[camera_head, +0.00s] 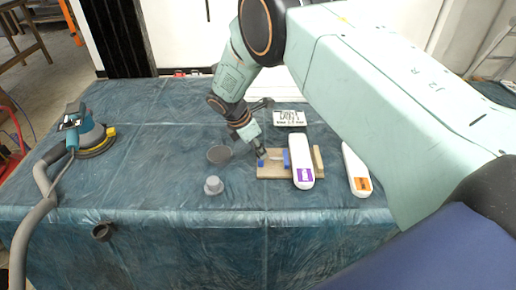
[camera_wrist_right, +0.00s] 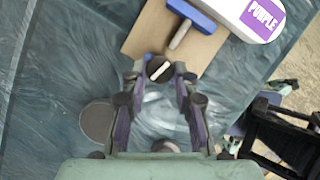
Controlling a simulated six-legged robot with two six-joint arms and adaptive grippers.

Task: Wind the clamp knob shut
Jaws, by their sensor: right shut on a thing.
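The clamp stands on a tan wooden board (camera_head: 270,174), also visible in the right wrist view (camera_wrist_right: 146,36). Its blue jaw (camera_head: 287,159) shows in the right wrist view (camera_wrist_right: 192,13) with a grey screw (camera_wrist_right: 180,35) running from it towards my gripper. The dark round clamp knob (camera_wrist_right: 158,69) has a white line across its face. My right gripper (camera_head: 261,153) reaches down to the board's left end. In the right wrist view its fingers (camera_wrist_right: 159,75) are shut on the knob, one on each side. My left gripper is not in view.
A white bottle with a purple label (camera_head: 301,160) lies over the board. An orange-labelled bottle (camera_head: 355,170) lies further right. A grey disc (camera_head: 220,154), a small grey knob-like piece (camera_head: 213,186) and a sander (camera_head: 90,133) are on the blue-covered table (camera_head: 150,180).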

